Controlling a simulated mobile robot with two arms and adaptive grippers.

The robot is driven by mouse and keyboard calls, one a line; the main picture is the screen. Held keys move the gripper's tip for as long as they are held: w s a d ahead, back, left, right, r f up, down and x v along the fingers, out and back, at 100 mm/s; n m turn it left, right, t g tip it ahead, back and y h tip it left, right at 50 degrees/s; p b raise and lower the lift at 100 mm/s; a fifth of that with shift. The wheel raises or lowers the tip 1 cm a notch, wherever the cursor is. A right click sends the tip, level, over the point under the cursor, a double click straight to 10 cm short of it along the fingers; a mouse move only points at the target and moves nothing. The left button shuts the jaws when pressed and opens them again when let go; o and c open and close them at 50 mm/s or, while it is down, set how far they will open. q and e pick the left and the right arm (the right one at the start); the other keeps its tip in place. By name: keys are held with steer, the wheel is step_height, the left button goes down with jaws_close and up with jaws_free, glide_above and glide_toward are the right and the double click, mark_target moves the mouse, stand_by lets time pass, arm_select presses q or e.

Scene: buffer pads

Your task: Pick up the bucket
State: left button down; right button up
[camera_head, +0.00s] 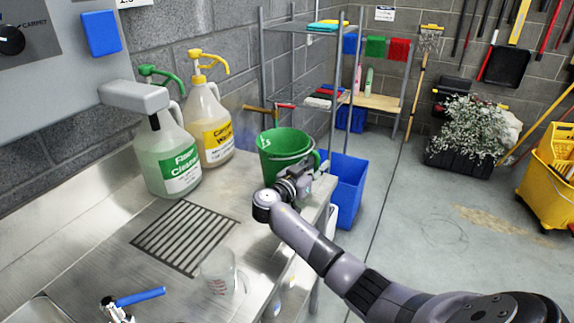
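A green bucket (283,148) stands upright on the steel counter (110,270), near its far right corner. White marks show on its side, and a handle shows along its right side. My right arm reaches in from the lower right. My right gripper (312,176) is at the bucket's near right side, close to the rim and handle. It overlaps the bucket's lower right part in the picture. Its fingertips are small and partly hidden, so I cannot tell whether they touch or grip the bucket. My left gripper is not in view.
Two large jugs with pumps, Floor Cleaner (168,150) and a yellow-labelled one (208,128), stand left of the bucket. A clear measuring cup (222,274) is near the drain grate (185,236). A blue bin (347,185) stands beyond the counter's right edge. Floor to the right is open.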

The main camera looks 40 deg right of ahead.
jaws_close()
stand_by(0.6)
step_height(320, 180, up, 20)
steer(key=b, duration=0.2)
stand_by(0.4)
